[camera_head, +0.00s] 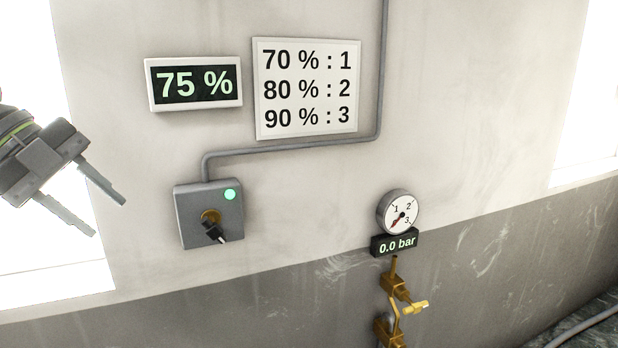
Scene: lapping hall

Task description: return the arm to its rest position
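My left gripper (108,217) comes in at the left edge, in front of the bright window. Its two fingers are spread apart with nothing between them, pointing down and to the right. It is clear of the grey switch box (207,233) on the wall to its right. That box has a lit green lamp (230,194) and a black knob (219,233) on a brass collar. My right gripper is not in view.
A display (195,83) reads 75 %. A sign (307,88) lists 70 % : 1, 80 % : 2, 90 % : 3. A round gauge (398,212) sits above a 0.0 bar readout (394,244) and a brass valve (405,305). A grey conduit (290,147) runs along the wall.

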